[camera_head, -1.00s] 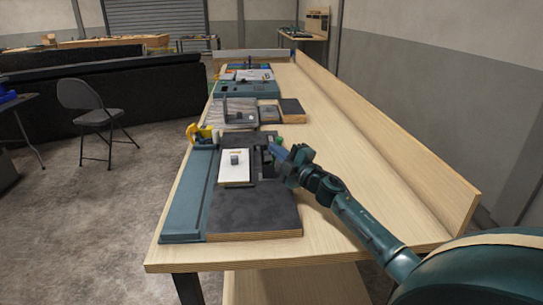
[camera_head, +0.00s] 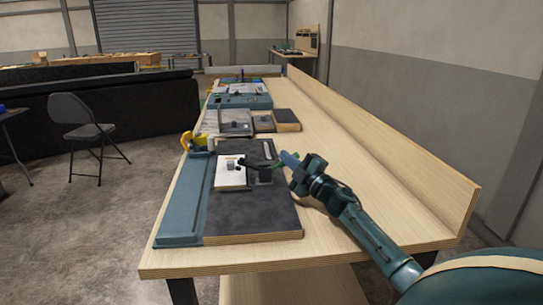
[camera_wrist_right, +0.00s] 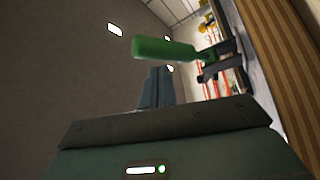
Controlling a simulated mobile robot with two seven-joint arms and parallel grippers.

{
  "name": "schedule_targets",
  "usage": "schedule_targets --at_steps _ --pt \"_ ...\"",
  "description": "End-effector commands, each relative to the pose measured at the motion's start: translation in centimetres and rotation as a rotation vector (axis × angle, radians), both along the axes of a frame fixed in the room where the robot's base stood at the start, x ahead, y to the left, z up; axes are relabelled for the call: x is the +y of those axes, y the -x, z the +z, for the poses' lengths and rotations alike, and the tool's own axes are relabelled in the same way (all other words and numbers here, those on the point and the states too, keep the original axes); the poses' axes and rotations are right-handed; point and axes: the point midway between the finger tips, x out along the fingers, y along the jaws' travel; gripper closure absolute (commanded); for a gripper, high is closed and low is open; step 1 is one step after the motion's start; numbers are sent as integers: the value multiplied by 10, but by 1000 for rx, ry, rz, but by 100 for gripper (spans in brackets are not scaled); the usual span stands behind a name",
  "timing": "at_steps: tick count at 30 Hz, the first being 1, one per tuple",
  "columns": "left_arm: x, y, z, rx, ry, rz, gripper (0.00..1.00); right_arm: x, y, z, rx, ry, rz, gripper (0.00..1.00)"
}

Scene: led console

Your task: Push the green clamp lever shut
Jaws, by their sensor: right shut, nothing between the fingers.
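The green clamp lever (camera_wrist_right: 165,48) shows in the wrist view as a green grip on a dark metal linkage (camera_wrist_right: 222,62). In the head view the dark clamp (camera_head: 264,174) stands on the black board (camera_head: 250,215), beside a white plate (camera_head: 230,180). The clamp's dark arm reaches left over the plate. The green grip is hard to make out there, near my fingertips. My right gripper (camera_head: 288,158) is shut and empty, at the clamp's right side. Its closed fingers (camera_wrist_right: 155,88) lie close to the grip in the wrist view; I cannot tell whether they touch. My left gripper is out of view.
A teal strip (camera_head: 185,205) edges the board's left side, with a yellow item (camera_head: 190,141) behind it. Grey and dark blocks (camera_head: 285,119) and a teal case (camera_head: 240,102) stand farther back. The wooden table (camera_head: 360,195) is clear to the right, up to a raised edge.

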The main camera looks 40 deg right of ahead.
Motion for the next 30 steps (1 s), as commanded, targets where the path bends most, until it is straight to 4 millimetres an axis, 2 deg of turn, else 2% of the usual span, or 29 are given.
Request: schedule_targets --at_steps 26,30 --pt "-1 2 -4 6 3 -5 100 -5 3 -6 0 1 0 100" --pt "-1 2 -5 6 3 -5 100 -5 10 -8 1 1 0 100"
